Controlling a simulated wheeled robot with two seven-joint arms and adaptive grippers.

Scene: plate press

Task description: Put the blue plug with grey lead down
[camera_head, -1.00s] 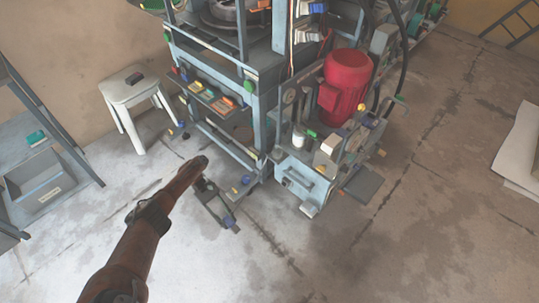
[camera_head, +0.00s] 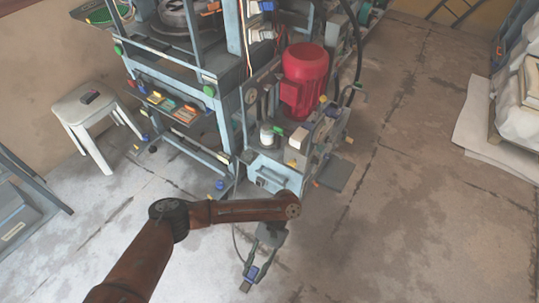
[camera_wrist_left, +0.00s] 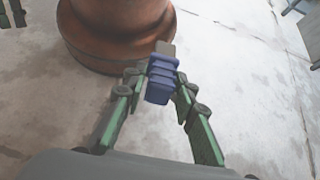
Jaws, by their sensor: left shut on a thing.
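The blue plug (camera_head: 252,273) is between the fingertips of my left gripper (camera_head: 254,272), in the lower middle of the head view. My left gripper is shut on it and points down, over bare floor in front of the press. In the left wrist view the blue plug (camera_wrist_left: 161,82) shows ribbed sides and a grey end, with a green-and-dark finger on each side. A thin dark line, perhaps the grey lead, curves down left of the gripper in the head view.
The pale blue press (camera_head: 225,100) with a red motor (camera_head: 305,72) stands behind the gripper. A white stool (camera_head: 88,112) with a small dark item is at left. A white sheet (camera_head: 480,125) and wrapped stack (camera_head: 515,92) are at right. The floor in front is clear.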

